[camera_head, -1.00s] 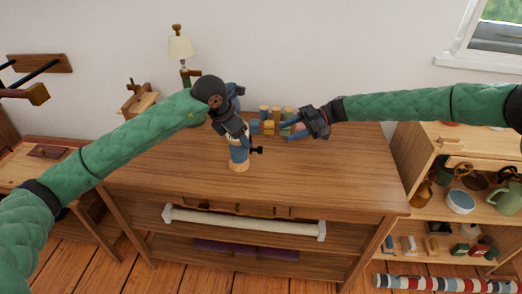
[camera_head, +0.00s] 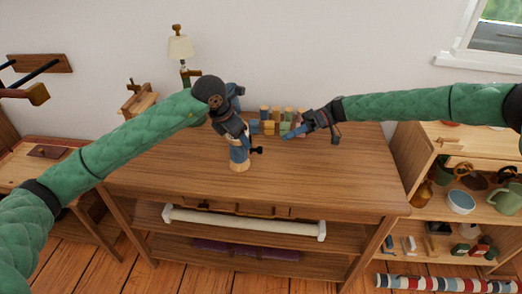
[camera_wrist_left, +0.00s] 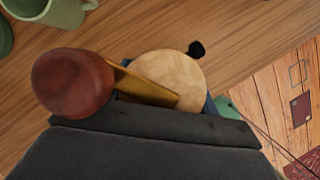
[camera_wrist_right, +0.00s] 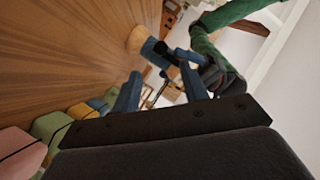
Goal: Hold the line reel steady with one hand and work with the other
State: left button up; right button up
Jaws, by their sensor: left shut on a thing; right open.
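The line reel (camera_head: 239,158) stands upright on the bench, with a pale wooden base, a blue body and a black knob on its right side. My left gripper (camera_head: 240,138) is shut on its upper part from above. In the left wrist view the reel's round wooden end (camera_wrist_left: 172,76) shows beside a brass bar (camera_wrist_left: 145,88) and a dark red ball knob (camera_wrist_left: 73,83); the fingers are mostly hidden. My right gripper (camera_head: 292,132) is open and empty, right of the reel and apart from it. Its blue fingers (camera_wrist_right: 158,65) point toward the reel (camera_wrist_right: 143,42) in the right wrist view.
Several coloured spool-like pieces (camera_head: 268,127) stand behind the reel, close to the right gripper. A lamp (camera_head: 181,50) stands at the back left. The bench top (camera_head: 310,170) is clear in front and to the right. A shelf at right holds a green mug (camera_head: 507,198).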

aim_at(261, 150)
jog(key=x, duration=1.1)
jog(key=shift+a, duration=0.15)
jog(key=c, duration=0.8)
